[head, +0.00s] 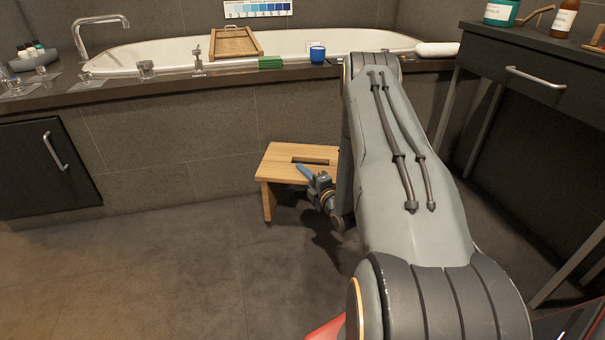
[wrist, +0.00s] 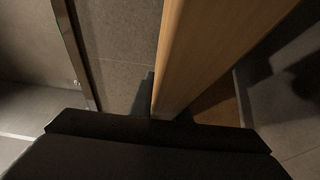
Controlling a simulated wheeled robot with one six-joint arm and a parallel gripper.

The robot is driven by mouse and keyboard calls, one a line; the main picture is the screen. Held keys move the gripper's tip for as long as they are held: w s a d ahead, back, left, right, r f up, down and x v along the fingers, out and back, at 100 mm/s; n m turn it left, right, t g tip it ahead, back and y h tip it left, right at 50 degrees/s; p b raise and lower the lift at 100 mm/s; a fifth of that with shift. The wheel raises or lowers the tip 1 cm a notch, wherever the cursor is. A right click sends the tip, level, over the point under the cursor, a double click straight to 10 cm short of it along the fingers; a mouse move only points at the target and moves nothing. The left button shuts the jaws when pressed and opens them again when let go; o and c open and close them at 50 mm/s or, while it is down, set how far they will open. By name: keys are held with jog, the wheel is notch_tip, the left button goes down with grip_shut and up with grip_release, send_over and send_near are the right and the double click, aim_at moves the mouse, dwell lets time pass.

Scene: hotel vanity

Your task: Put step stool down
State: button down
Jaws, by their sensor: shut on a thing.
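The wooden step stool (head: 276,163) is in front of the bathtub's tiled side, upright, with a slot in its top. Its left legs reach down to or close to the floor; I cannot tell whether they touch. My gripper (head: 309,172) is at the front of the stool's top, shut on the stool. The stool's right part is hidden behind my arm. In the wrist view the stool's wooden board (wrist: 205,55) runs up from between the gripper's fingers.
The bathtub (head: 165,55) is behind, its ledge holding a wooden tray (head: 231,42), a blue cup (head: 317,54) and a green item (head: 270,63). A dark vanity (head: 530,60) stands at right, a cabinet door (head: 45,165) at left. The floor (head: 150,265) at front left is clear.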

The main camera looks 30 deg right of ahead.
jog(key=f+b, duration=0.2)
jog(key=f, duration=0.1)
jog(key=f+b, duration=0.1)
jog(key=shift+w+d+f, duration=0.1)
jog(key=shift+w+f, duration=0.1)
jog(key=shift+w, duration=0.05)
jog(key=shift+f, duration=0.1)
jog(key=c, duration=1.7)
grip_release()
jog(key=shift+s+f, duration=0.1)
jog(key=shift+f, duration=0.05)
jog(key=s+p, duration=0.5)
jog(key=s, duration=0.7)
jog(key=shift+p, duration=0.4)
